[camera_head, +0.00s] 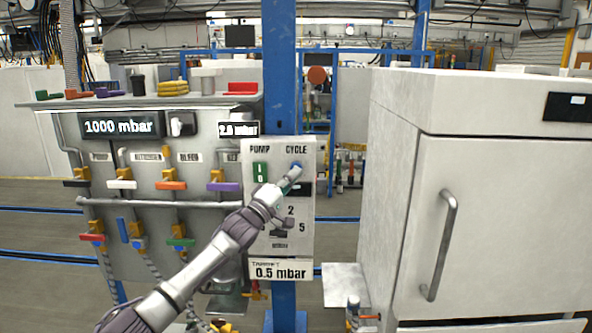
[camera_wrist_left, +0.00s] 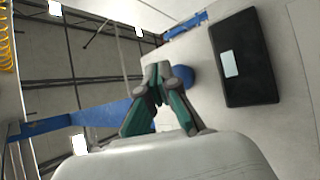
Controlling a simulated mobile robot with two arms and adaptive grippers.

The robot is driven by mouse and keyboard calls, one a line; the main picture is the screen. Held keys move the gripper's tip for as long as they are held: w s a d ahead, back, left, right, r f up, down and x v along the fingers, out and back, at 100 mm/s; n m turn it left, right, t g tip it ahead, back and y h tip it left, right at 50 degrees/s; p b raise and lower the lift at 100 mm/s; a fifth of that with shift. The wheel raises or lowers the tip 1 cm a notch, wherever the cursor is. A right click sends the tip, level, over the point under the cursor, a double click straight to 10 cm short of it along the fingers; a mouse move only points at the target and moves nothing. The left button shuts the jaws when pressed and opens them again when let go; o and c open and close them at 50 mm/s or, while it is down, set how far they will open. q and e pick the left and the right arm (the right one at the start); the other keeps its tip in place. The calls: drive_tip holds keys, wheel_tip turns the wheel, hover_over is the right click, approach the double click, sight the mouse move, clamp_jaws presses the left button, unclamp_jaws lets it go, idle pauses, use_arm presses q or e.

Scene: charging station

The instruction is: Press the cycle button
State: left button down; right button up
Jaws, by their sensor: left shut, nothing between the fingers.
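The control panel (camera_head: 307,229) is a pale plate on a blue post, with the labels PUMP and CYCLE at its top. The blue cycle button (camera_head: 297,165) sits below the CYCLE label. My left gripper (camera_head: 295,173) is shut and empty, its fingertips just below and over the button's lower edge. In the left wrist view, the shut fingertips (camera_wrist_left: 160,74) overlap the left side of the round blue button (camera_wrist_left: 186,76), which is partly hidden behind a finger. I cannot tell whether they touch. My right gripper is not in view.
A green pump switch (camera_head: 260,172) is left of the cycle button. A dark display (camera_wrist_left: 243,58) lies beside the button. A valve board (camera_head: 140,235) with coloured handles stands left. A large white cabinet (camera_head: 390,180) stands right.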

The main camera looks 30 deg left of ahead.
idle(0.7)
use_arm(q)
drive_tip(key=shift+w+a, duration=0.25)
drive_tip(key=shift+w, duration=0.15)
drive_tip(key=shift+w+a, duration=0.25)
drive_tip(key=shift+w, duration=0.15)
idle(0.7)
drive_tip(key=shift+s+d+p, duration=0.1)
drive_tip(key=shift+s+p, duration=0.05)
drive_tip(key=shift+p, duration=0.2)
drive_tip(key=shift+s+d+p, duration=0.3)
drive_tip(key=shift+s+d, duration=0.05)
drive_tip(key=shift+s, duration=0.35)
